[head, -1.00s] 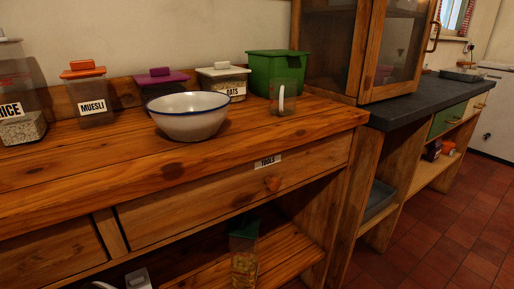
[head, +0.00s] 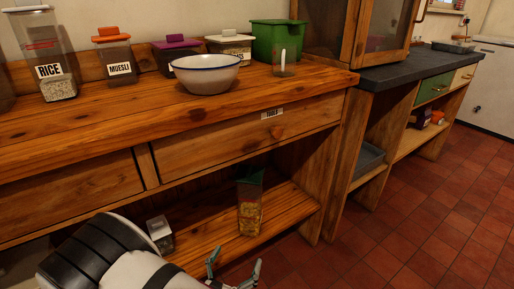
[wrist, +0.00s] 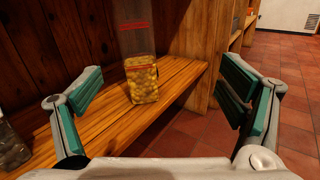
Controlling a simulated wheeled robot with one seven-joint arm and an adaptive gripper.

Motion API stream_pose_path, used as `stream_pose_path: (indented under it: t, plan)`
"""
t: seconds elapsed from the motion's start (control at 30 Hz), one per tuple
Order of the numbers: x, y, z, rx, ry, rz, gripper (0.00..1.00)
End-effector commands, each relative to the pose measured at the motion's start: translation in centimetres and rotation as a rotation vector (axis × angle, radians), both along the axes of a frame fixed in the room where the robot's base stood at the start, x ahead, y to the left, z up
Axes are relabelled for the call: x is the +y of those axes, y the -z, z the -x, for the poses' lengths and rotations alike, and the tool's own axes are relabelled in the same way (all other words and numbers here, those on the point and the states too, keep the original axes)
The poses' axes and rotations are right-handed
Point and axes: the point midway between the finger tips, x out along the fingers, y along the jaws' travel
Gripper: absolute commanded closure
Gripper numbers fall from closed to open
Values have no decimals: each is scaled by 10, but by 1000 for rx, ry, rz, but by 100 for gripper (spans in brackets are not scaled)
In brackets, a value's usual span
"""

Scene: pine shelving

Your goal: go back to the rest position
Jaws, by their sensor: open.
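My gripper (head: 234,272) is at the bottom of the head view, low in front of the lower shelf. In the wrist view its two teal-padded fingers (wrist: 158,108) are spread wide apart with nothing between them touching. A clear container of yellowish pieces with a green lid (head: 249,205) stands upright on the lower shelf (head: 205,240). It also shows in the wrist view (wrist: 142,83), beyond the fingers and apart from them; its lid is out of that frame.
A box-like container (head: 160,234) stands left on the lower shelf. The worktop (head: 130,115) above holds a white bowl (head: 207,75), a rice jar (head: 48,60), a muesli jar (head: 114,55) and a green bin (head: 275,38). The tiled floor (head: 400,225) at right is clear.

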Motion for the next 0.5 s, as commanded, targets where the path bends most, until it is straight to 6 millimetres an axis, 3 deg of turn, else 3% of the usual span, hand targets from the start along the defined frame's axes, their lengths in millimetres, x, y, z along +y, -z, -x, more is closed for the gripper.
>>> stream_pose_path:
  t: [0.27, 0.37, 0.5]
  plan:
    - [-37, -59, -17, -44, 210, -101, 11]
    - [-60, -88, -21, -65, 325, -156, 11]
    - [-106, -137, -20, -100, 536, -266, 11]
